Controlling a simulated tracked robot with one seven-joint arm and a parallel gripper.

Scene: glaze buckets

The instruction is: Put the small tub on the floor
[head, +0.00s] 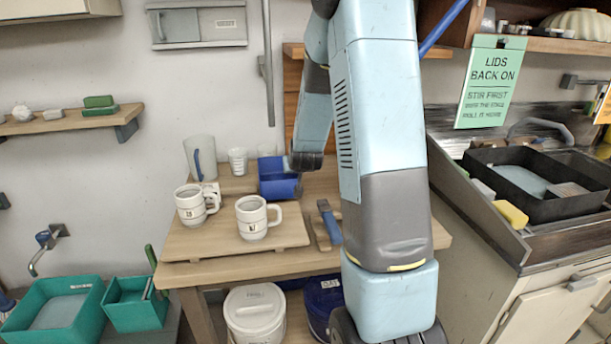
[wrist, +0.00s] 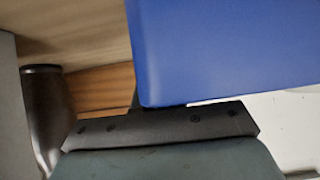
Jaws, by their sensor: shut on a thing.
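The small tub is blue (head: 276,186) and shows in the head view near the back of the wooden table, behind the white mugs. My gripper (head: 294,166) is at the tub's upper right edge, shut on it. The tub looks slightly tilted; I cannot tell whether it touches the tabletop. In the wrist view the tub's flat blue wall (wrist: 235,50) fills the upper right, against the dark finger plate. The far finger is hidden there. No clear patch of floor shows in the head view.
Two white mugs (head: 252,218) stand on a board (head: 200,243) in front of the tub. A pitcher (head: 200,158) and a cup (head: 237,161) stand left of it. A blue-handled tool (head: 330,222) lies at right. Lidded buckets (head: 256,312) fill the space below; green tubs (head: 135,305) stand lower left.

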